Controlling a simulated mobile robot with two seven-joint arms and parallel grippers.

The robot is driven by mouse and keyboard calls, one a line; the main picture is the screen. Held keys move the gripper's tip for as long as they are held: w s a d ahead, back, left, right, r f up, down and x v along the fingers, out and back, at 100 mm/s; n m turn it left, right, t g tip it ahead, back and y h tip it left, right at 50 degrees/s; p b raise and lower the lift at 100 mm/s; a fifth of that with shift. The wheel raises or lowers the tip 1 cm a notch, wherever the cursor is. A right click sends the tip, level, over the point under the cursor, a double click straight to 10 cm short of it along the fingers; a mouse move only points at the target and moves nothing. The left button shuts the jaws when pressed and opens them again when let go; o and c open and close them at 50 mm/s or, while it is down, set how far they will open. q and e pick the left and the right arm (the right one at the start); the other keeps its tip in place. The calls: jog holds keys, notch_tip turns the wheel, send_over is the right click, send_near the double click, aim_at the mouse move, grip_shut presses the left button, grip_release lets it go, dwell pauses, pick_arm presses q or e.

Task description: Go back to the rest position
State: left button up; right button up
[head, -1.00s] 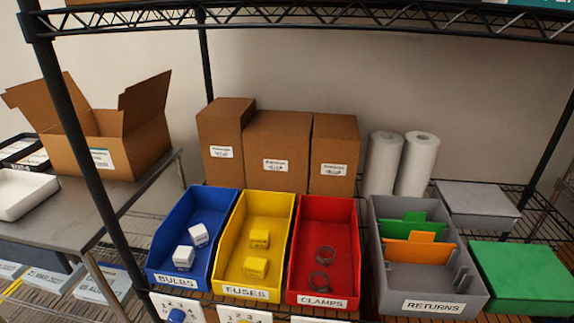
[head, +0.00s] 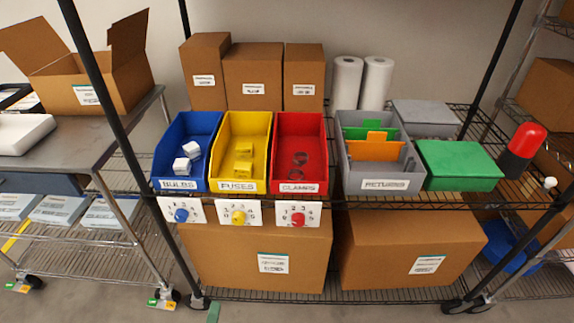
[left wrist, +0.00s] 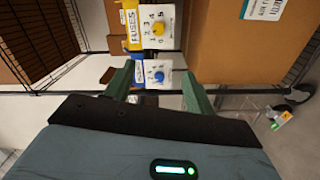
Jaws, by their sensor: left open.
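My left gripper (left wrist: 157,88) shows in the left wrist view with its two green fingers apart and nothing between them. In the head view only a small green tip, which looks like part of it, shows at the bottom edge. Beyond the fingers are the card with the blue dial (left wrist: 157,75) and the card with the yellow dial (left wrist: 155,27), apart from the gripper as far as I can tell. In the head view these are the blue-dial card (head: 181,215) and yellow-dial card (head: 239,217). My right gripper is in neither view.
The wire shelf holds the blue bulbs bin (head: 166,142), yellow fuses bin (head: 224,135), red clamps bin (head: 284,132) and grey returns bin (head: 352,170). A green box (head: 458,165) stands right. Large cartons (head: 225,250) sit below. A metal table (head: 85,145) is at left.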

pick_arm(q)
jog(key=a+f+m+g+h, duration=0.15)
jog(key=a+m+h, duration=0.25)
jog(key=a+m, duration=0.5)
jog(key=s+a+f+m+g+y, duration=0.25)
jog(key=s+f+m+g, duration=0.3)
jog(key=s, duration=0.75)
jog(key=s+a+f+m+g+y, duration=0.1)
jog(key=s+a+f+m+g, duration=0.5)
jog(key=s, duration=0.6)
jog(key=d+n+t, duration=0.2)
jog(key=d+n, duration=0.3)
jog(key=d, duration=0.8)
jog(key=w+r+t+p, duration=0.1)
jog(key=w+r+p, duration=0.5)
jog(key=r+p, duration=0.2)
jog(key=shift+a+r+m+t, duration=0.35)
jog(key=shift+r+m+t, duration=0.1)
jog(key=shift+r, duration=0.2)
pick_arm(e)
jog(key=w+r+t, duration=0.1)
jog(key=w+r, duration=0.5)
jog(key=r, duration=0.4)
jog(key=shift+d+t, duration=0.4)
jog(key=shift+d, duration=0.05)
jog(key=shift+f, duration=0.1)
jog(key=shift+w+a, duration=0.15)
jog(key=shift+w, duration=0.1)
